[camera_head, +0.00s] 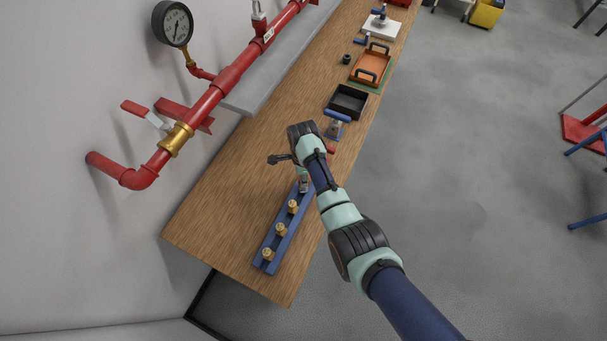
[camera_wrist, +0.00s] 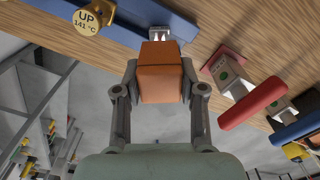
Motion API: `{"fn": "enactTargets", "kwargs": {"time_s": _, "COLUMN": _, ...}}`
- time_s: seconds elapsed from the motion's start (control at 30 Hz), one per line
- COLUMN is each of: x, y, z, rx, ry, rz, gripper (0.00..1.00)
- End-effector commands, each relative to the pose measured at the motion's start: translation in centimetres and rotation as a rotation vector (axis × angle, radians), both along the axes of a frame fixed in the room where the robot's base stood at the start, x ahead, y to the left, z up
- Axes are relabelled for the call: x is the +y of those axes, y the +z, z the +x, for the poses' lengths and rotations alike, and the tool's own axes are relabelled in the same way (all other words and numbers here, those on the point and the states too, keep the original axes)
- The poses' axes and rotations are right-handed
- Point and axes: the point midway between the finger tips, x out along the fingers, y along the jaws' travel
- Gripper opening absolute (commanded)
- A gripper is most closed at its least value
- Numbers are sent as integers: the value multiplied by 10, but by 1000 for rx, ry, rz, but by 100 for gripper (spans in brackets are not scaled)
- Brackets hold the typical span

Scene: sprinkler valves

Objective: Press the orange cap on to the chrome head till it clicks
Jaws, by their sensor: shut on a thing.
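The orange cap (camera_wrist: 160,83) is a box-like block held between the two fingers of my gripper (camera_wrist: 160,75) in the wrist view. The chrome head (camera_wrist: 164,33) shows just beyond the cap's far edge, at the edge of the blue rail (camera_wrist: 125,18). In the head view the chrome head (camera_head: 304,187) is at the upper end of the blue rail (camera_head: 268,248), beside my wrist. The cap lies close to the chrome head and partly covers it in the wrist view. I cannot tell whether they touch. In the head view my gripper hides the cap.
Several brass heads (camera_head: 280,229) stand along the rail; one carries an "UP 141 °C" tag (camera_wrist: 88,20). A red-handled valve (camera_wrist: 253,103) is close on the right in the wrist view. A black tray (camera_head: 348,102) and orange tray (camera_head: 371,66) lie farther along the wooden bench (camera_head: 215,205).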

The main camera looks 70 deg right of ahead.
Motion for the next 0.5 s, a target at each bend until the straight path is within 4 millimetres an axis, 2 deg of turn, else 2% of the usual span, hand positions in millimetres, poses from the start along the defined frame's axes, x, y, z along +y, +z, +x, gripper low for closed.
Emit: {"fn": "enactTargets", "kwargs": {"time_s": 0.5, "x": 0, "y": -14, "z": 0, "rx": 0, "ry": 0, "rz": 1, "gripper": 4}}
